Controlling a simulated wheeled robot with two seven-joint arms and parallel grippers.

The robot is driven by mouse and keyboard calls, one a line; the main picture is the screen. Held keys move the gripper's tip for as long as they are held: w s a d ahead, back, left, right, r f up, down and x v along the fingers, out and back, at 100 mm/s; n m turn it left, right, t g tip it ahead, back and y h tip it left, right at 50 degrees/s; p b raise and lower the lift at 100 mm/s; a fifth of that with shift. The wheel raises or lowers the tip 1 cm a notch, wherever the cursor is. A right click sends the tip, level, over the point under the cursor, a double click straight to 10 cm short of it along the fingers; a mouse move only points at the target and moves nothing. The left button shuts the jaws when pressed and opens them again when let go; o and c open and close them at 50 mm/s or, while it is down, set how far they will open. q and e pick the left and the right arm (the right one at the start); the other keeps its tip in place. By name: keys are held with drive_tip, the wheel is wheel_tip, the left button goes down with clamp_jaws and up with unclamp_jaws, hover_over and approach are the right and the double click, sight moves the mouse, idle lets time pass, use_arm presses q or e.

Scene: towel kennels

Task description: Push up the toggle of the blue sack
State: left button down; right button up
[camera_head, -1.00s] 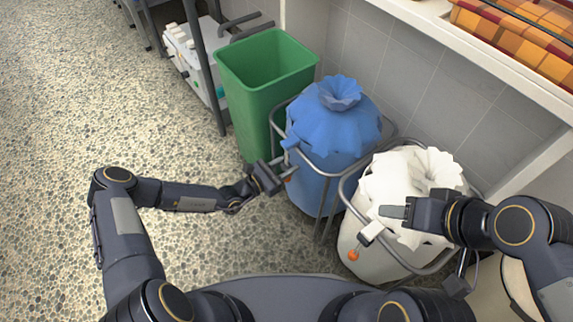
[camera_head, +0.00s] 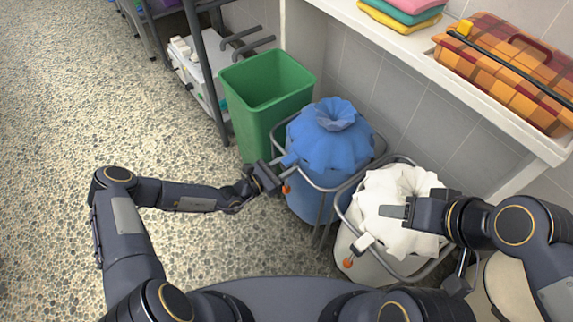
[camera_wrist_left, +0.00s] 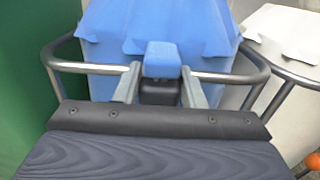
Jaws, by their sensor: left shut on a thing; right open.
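The blue sack (camera_head: 327,140) hangs in a metal ring frame, its top gathered. Its toggle is a small blue block (camera_wrist_left: 162,60) at the sack's front in the left wrist view, with a dark part below it. My left gripper (camera_head: 277,172) is at the sack's front left; in the left wrist view its two fingers (camera_wrist_left: 160,88) stand on either side of the toggle, closed on it. An orange ball (camera_head: 286,189) hangs just below the gripper in the head view. My right gripper (camera_head: 400,206) is open over the white sack (camera_head: 385,225), its fingers partly hidden.
A green bin (camera_head: 265,95) stands left of the blue sack, close to my left gripper. The white sack's frame has a pale toggle (camera_head: 364,243) and an orange ball (camera_head: 348,263). A shelf with towels (camera_head: 400,12) and an orange plaid carrier (camera_head: 510,68) is above right. The floor at left is clear.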

use_arm(q)
drive_tip(key=shift+f, duration=0.1)
drive_tip(key=c, duration=0.9)
unclamp_jaws()
drive_tip(key=p+v, duration=0.1)
drive_tip(key=v, duration=0.7)
drive_tip(key=shift+d, duration=0.1)
